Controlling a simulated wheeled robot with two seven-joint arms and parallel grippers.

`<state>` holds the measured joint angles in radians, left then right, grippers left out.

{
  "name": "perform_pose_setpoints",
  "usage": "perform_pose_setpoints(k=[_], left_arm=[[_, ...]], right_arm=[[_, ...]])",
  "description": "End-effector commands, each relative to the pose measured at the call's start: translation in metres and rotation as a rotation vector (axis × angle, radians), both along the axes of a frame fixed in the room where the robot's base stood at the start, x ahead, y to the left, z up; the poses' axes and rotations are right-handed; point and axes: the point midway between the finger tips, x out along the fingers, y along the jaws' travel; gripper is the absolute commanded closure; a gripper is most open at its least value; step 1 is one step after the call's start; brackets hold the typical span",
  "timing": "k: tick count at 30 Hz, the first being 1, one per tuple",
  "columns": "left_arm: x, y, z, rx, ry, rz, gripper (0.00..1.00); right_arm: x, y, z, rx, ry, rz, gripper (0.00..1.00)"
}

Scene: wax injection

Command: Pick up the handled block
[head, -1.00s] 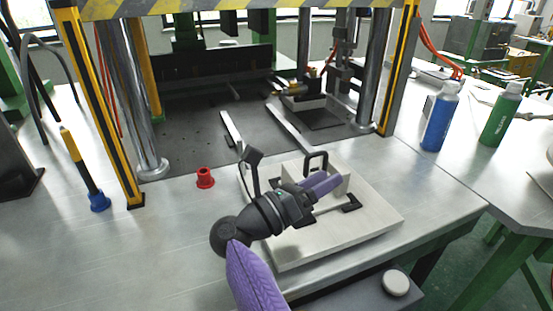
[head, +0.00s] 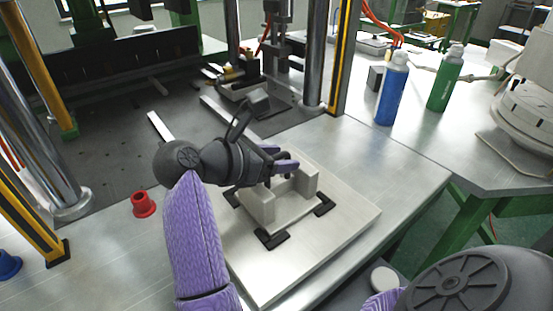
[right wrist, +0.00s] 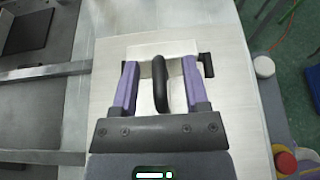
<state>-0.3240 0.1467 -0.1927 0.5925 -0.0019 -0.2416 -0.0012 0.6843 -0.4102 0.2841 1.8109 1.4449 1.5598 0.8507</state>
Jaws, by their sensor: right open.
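The handled block (head: 262,204) is a pale block with raised ends and a dark arched handle. It sits on a light square plate (head: 345,222) among black corner brackets. My right gripper (head: 285,166) is at the handle, coming in from the left, and hides part of it in the head view. In the right wrist view, the dark handle (right wrist: 161,85) stands between the two purple fingers of the open gripper (right wrist: 160,78), with a gap on both sides. The pale block (right wrist: 145,62) lies beneath. My left gripper is not in view.
The press with its striped yellow post (head: 345,55) and steel columns stands behind and to the left. A red flanged piece (head: 144,204) is on the table to the left. A blue bottle (head: 392,90) and a green bottle (head: 445,78) stand at the back right.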

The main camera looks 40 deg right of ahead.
Motion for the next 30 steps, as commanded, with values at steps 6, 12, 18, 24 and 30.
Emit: perform_pose_setpoints(k=[6,12,18,24,30], left_arm=[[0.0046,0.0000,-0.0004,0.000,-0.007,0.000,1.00],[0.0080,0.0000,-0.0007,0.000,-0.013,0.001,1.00],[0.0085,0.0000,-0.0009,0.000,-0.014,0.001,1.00],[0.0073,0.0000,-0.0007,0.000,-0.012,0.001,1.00],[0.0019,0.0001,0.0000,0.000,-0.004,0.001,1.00]], right_arm=[[0.0001,-0.0011,0.0001,0.000,0.000,0.001,0.44],[0.0001,-0.0010,0.0000,-0.001,0.001,0.001,0.86],[0.0002,-0.0009,0.0001,-0.001,0.001,0.001,1.00],[0.0002,-0.0008,0.0000,-0.001,0.001,0.001,1.00],[0.0002,-0.0008,0.0000,-0.001,0.001,0.001,1.00]])
